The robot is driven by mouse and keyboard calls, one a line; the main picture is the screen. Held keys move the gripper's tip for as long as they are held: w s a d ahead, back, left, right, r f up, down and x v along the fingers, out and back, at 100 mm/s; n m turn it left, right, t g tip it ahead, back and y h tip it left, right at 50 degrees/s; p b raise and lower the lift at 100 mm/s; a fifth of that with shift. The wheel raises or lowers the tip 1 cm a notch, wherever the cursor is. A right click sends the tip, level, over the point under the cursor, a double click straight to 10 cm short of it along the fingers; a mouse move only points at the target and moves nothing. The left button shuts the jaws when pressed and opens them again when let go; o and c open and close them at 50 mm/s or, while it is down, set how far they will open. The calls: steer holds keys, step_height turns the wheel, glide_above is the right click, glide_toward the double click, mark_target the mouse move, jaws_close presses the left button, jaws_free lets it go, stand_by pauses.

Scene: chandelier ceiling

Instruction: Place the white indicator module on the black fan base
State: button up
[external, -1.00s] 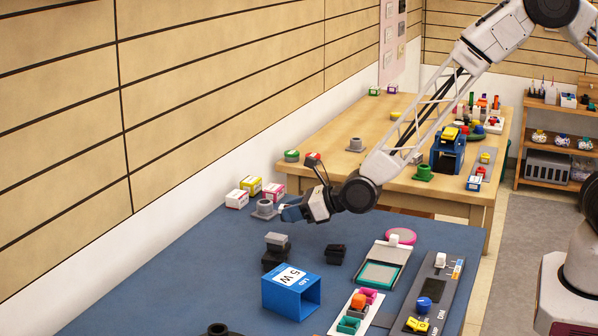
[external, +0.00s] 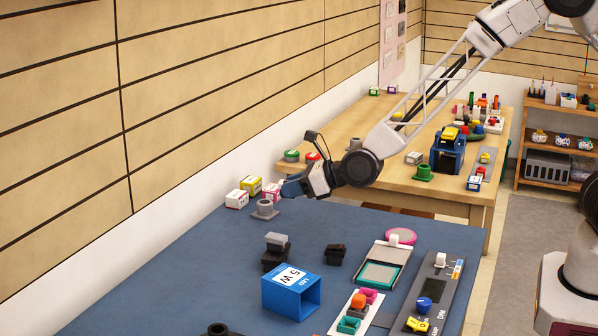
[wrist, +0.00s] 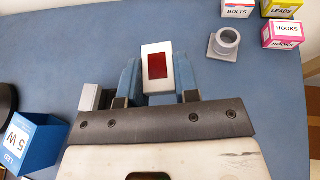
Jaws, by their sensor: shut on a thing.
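My gripper (external: 290,188) is raised above the far left part of the blue table. In the wrist view its blue fingers (wrist: 158,82) are shut on the white indicator module (wrist: 147,54), which has a dark red window. The module cannot be made out in the external view. A black block-like piece (external: 273,261) with a grey block (external: 276,240) on it stands on the table, and another black piece (external: 335,255) is to its right. A dark round piece (external: 218,329) is at the bottom edge. I cannot tell which is the fan base.
A grey flanged holder (external: 265,209) and small labelled boxes, including a pink one (wrist: 283,34), stand near the gripper. A blue LED box (external: 291,291) stands nearer the camera. A grey panel (external: 428,295) lies at right. The table's middle left is clear.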

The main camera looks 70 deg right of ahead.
steer(key=r, duration=0.7)
steer(key=shift+a+r, duration=0.15)
steer(key=shift+a, duration=0.05)
steer(key=s+a+n+y, duration=0.1)
steer(key=s+a, duration=0.6)
steer(key=a, duration=0.5)
steer(key=s+a+y, duration=0.1)
steer(key=s+a, duration=0.5)
steer(key=a, duration=0.7)
steer(key=s+a+n+y, duration=0.1)
steer(key=s+a, duration=0.6)
steer(key=a, duration=0.5)
steer(key=shift+g+h, duration=0.4)
steer(key=shift+d+f, duration=0.15)
steer(key=shift+f, duration=2.5)
steer(key=shift+w, duration=0.15)
glide_above(224, 330)
steer(key=shift+f, duration=0.75)
steer(key=shift+f, duration=1.75)
